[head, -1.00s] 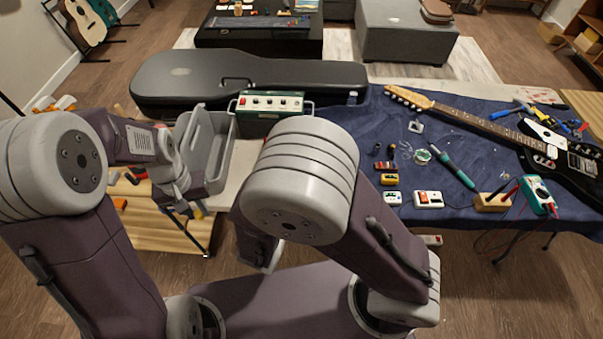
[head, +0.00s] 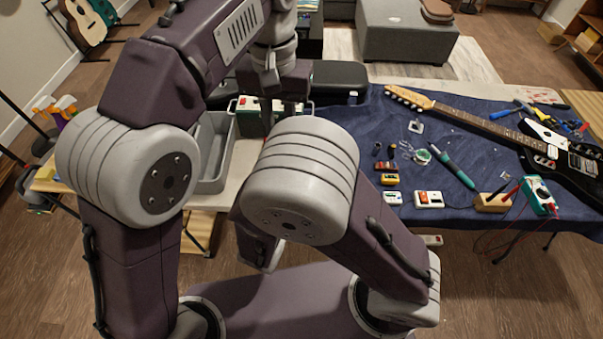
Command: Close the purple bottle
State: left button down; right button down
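A small bluish-purple bottle (head: 352,97) stands at the back edge of the blue cloth, right of the green box. It is too small to tell whether its cap is on. My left gripper (head: 276,110) points down in front of the green box, left of the bottle and apart from it. Its fingers are dark and partly hidden, so their opening is unclear. My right gripper (head: 262,258) hangs low at the front, partly behind my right arm, away from the bottle. I cannot see whether it is open.
A grey tray (head: 216,180) sits left of the green box (head: 245,104). A black guitar case (head: 338,76) lies behind. The blue cloth (head: 375,120) carries a guitar (head: 475,122), a green pen-like tool (head: 453,168), a multimeter (head: 540,195) and small parts. Colourful bottles (head: 60,112) stand far left.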

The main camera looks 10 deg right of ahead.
pick_arm(q)
jog(key=s+d+m, duration=0.1)
jog(key=s+d, duration=0.1)
jog(key=shift+s+d+r, duration=0.1)
jog(key=shift+s+d, duration=0.15)
jog(key=shift+d, duration=0.15)
jog(key=shift+f, duration=2)
jog(key=shift+f, duration=0.9)
jog(key=shift+f, duration=0.55)
